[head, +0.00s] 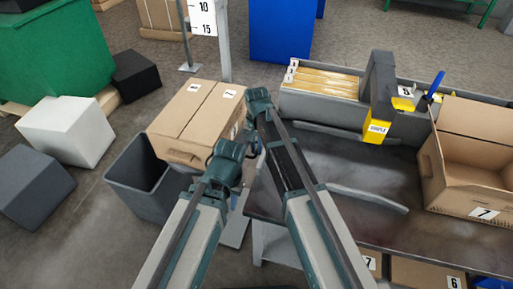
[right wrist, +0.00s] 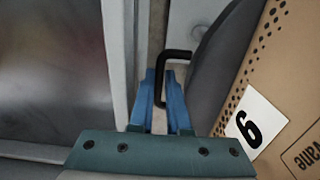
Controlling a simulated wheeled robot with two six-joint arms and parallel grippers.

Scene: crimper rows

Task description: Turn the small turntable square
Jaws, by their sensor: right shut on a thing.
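In the right wrist view my right gripper (right wrist: 168,100) has its blue fingers closed on a bent black handle (right wrist: 176,54). Beside the handle is a dark grey curved surface (right wrist: 222,60), which looks like the turntable's edge. A brown perforated carton (right wrist: 275,85) with a 9 label stands close to it, slanted in this view. In the head view a closed carton (head: 196,112) sits at a slant beyond my arms; what is under it is hidden. My right gripper (head: 258,105) is at its right side, fingers mostly hidden. My left gripper (head: 224,165) is at its near side, its jaws unclear.
A dark bench (head: 345,175) lies to the right, with an open carton (head: 470,160) labelled 7 and a yellow-fronted device (head: 378,130). White (head: 68,130) and dark grey (head: 32,187) blocks lie on the floor at left.

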